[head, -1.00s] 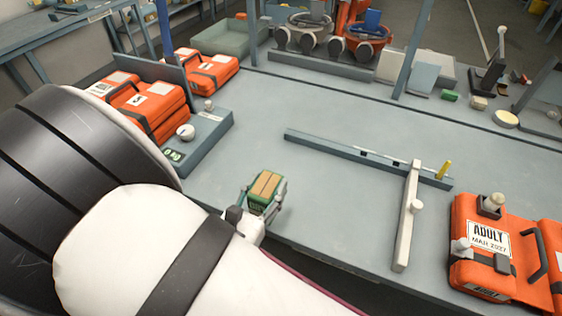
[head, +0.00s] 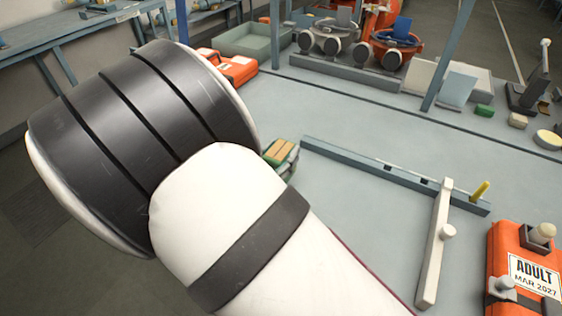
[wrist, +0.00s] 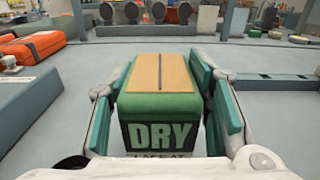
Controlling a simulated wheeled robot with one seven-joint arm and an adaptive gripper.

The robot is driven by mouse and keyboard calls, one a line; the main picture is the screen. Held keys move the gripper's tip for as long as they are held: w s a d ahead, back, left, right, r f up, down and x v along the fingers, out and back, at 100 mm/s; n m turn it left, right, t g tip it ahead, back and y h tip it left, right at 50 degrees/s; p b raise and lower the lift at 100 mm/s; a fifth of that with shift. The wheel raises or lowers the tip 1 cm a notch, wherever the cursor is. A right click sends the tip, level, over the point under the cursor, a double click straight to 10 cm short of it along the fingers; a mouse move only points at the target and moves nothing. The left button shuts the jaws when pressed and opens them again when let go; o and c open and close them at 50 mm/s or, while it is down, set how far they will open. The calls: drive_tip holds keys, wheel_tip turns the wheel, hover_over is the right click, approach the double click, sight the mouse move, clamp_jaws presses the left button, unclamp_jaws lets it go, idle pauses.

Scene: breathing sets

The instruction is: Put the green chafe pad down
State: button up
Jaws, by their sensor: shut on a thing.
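The green chafe pad (wrist: 160,105) is a green block with a tan, slotted top and the word DRY on its near face. My gripper (wrist: 162,75) is shut on it, with teal finger pads along its left and right sides. In the head view the pad (head: 281,152) shows just past my arm, near the left end of the long grey-blue rail. My arm hides most of the gripper there. The pad is over the grey bench top (head: 330,205); I cannot tell whether it touches it.
The long rail (head: 395,175) and a white bar (head: 434,245) lie to the right, by an orange ADULT case (head: 528,270). Another orange case (wrist: 33,42) is at the left. The middle of the bench is clear.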

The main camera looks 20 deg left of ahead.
drive_tip(key=shift+f+b, duration=0.3)
drive_tip(key=shift+f, duration=0.8)
drive_tip(key=shift+f, duration=0.15)
drive_tip(key=o, duration=1.5)
drive_tip(key=shift+o, duration=0.2)
drive_tip(key=s, duration=0.8)
drive_tip(key=s+a, duration=0.1)
drive_tip(key=s, duration=0.3)
